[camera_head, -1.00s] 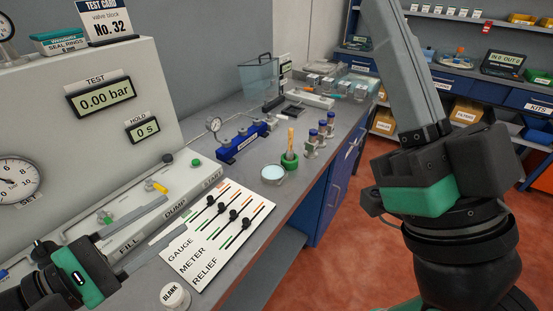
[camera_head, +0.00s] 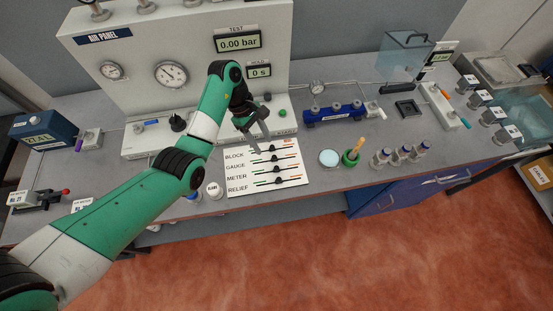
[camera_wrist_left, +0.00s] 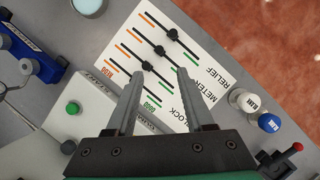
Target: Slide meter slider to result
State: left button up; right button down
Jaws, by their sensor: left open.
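The white slider board (camera_head: 240,184) lies on the bench, with rows marked BLOCK, GAUGE, METER and RELIEF. Each track is green at left and orange at right. The black meter slider (camera_head: 277,170) sits near mid-track; it also shows in the left wrist view (camera_wrist_left: 159,51). The relief slider (camera_wrist_left: 172,33) and gauge slider (camera_wrist_left: 147,66) flank it. The block slider (camera_head: 272,148) is hidden by a finger in the wrist view. My left gripper (camera_head: 262,147) is open and empty above the board's upper rows; its tips (camera_wrist_left: 160,72) appear either side of the gauge row.
The air panel (camera_head: 190,50) stands behind my left arm. A white BLANK cap (camera_head: 213,190) stands left of the board. At right are a round dish (camera_head: 329,158), a green cup (camera_head: 351,158) and a blue valve block (camera_head: 335,112). Bench in front of the dish is clear.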

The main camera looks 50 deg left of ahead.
aim_at(276, 167)
pick_arm(q)
jog(key=b+x, duration=0.2)
jog(key=x, duration=0.9)
jog(key=shift+w+d+f+b, duration=0.1)
jog(key=shift+f+b, duration=0.05)
jog(key=shift+b, duration=0.25)
grip_shut()
dwell(0.7)
